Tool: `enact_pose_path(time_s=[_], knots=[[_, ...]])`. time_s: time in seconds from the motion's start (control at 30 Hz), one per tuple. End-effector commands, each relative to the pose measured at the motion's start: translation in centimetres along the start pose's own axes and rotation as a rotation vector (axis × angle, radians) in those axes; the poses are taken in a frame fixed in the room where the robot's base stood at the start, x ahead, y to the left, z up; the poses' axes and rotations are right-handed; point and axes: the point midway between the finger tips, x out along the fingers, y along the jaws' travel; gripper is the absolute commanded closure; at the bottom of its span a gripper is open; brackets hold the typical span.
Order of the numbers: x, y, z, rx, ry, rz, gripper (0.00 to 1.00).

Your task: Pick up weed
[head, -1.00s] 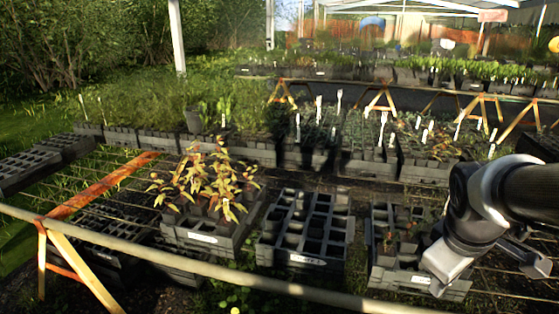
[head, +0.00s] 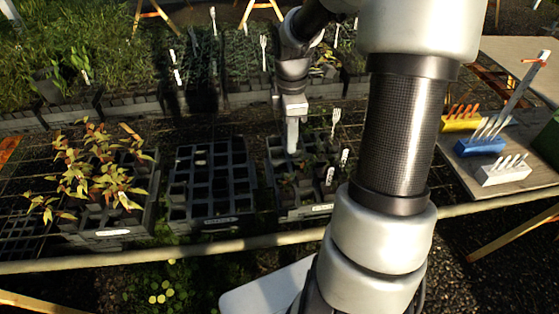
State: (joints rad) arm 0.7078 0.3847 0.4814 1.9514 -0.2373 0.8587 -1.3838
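My gripper (head: 292,138) points down over the right-hand black crate (head: 305,213). Its fingers show as one narrow pale shape, so I cannot tell whether they are open or shut. Small reddish-green plants (head: 288,183) stand in this crate just below and beside the fingertips. I cannot tell which of them is the weed, or whether the fingers touch one. My own arm hides part of the area right of the crate.
A mostly empty black crate (head: 212,221) stands in the middle. Yellow-red leafy plants (head: 92,172) fill the left crate. White labels and forks stick up around the gripper. A table (head: 475,185) at right holds yellow, blue and white label blocks. A rail (head: 180,251) runs in front.

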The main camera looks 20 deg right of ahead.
Motion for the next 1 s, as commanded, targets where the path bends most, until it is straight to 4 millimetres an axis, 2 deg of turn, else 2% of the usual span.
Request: enact_pose_path(time_s=[0.5,0.83,1.0], knots=[[10.3,-0.1,-0.3,-0.009,0.006,-0.005,0.75],[13.0,-0.3,-0.4,-0.009,0.004,-0.004,0.75],[15.6,-0.9,-0.8,-0.010,0.004,-0.005,0.75]])
